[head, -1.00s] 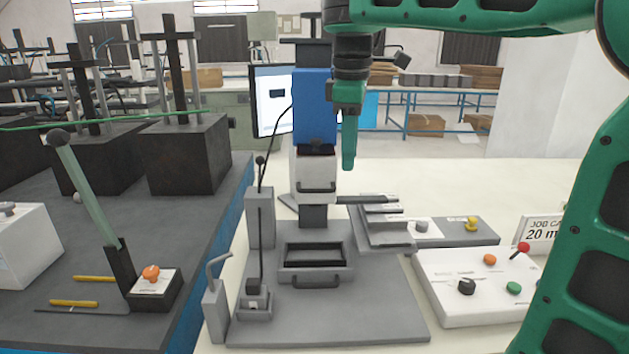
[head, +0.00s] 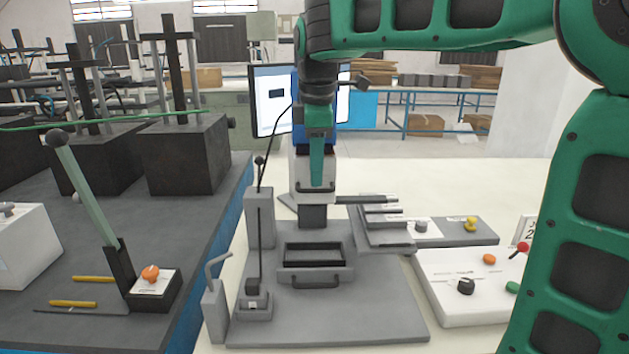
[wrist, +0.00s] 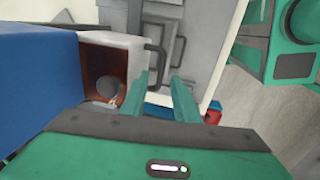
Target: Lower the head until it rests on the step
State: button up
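The head, a blue block with a white lower housing (head: 300,178) and a dark front handle, sits on the press column above the grey base plate. In the wrist view the blue block (wrist: 38,85) is at the left, and the white housing (wrist: 128,48) with its dark handle is beside my fingers. A grey stepped block (head: 385,235), likely the step, lies right of the column, and the head is above its level. My gripper (head: 316,185) points down in front of the head and hides part of it.
A thin upright lever (head: 260,185) and a grey crank (head: 216,270) stand left of the press. A white control panel (head: 460,312) with coloured knobs is at the right, partly behind my arm. A long lever (head: 90,195) stands on the dark bench at left.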

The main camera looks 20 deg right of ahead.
aim_at(315, 190)
jog(key=shift+w+f, duration=0.15)
jog(key=shift+f, duration=0.7)
jog(key=shift+w+f, duration=0.15)
jog(key=shift+f, duration=0.65)
grip_shut()
jog(key=shift+d+f, duration=0.1)
jog(key=shift+f, duration=2.6)
jog(key=shift+c, duration=0.3)
grip_release()
jog(key=shift+o, duration=0.3)
jog(key=shift+r, duration=0.1)
